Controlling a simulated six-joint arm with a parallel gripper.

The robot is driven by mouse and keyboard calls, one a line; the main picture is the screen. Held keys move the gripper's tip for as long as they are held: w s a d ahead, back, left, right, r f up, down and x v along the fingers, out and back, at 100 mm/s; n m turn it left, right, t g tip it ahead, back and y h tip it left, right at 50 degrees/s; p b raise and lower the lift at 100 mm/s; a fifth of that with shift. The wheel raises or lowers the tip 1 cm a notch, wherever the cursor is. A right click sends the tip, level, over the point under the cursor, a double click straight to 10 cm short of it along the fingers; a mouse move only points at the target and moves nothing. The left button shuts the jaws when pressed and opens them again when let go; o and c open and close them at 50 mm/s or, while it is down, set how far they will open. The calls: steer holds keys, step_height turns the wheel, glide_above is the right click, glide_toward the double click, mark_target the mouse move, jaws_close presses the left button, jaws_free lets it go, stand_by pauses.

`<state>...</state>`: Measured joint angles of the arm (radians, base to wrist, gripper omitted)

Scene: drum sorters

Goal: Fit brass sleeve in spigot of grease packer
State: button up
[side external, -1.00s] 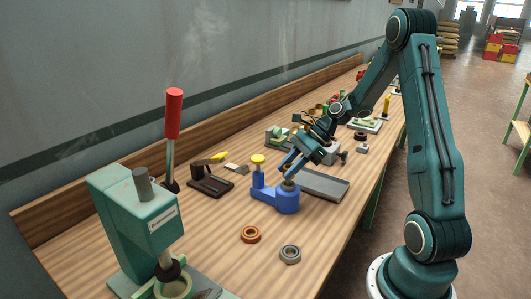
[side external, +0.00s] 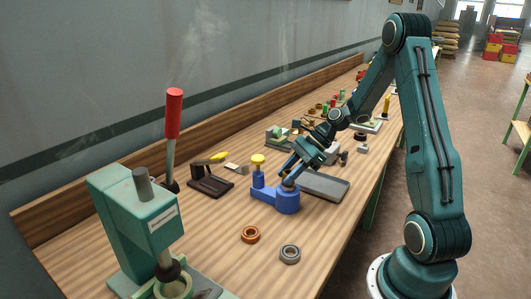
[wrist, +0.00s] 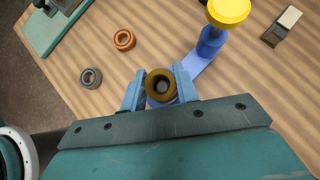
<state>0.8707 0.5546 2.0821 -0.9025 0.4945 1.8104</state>
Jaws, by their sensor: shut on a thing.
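The grease packer (side external: 287,202) is a blue body with a yellow knob (side external: 258,159) on a post; the wrist view shows its blue arm (wrist: 203,64) and yellow knob (wrist: 229,10). My gripper (side external: 288,182) is at the packer's round end, its fingers pointing down. In the wrist view my gripper (wrist: 160,90) is shut on the brass sleeve (wrist: 152,79), a dark brass ring seen from above. A grey round shape shows inside the ring, with blue body beneath. How deep the sleeve sits is hidden; in the side view the fingers cover it.
An orange-brown ring (side external: 251,234) and a grey ring (side external: 290,254) lie on the bench in front. A grey tray (side external: 322,185) lies right of the packer. A green press with a red lever (side external: 173,113) stands at the near left. Bare wood surrounds the rings.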

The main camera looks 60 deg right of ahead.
steer(key=shift+f, duration=0.3)
steer(key=o, duration=1.1)
steer(key=v, duration=1.2)
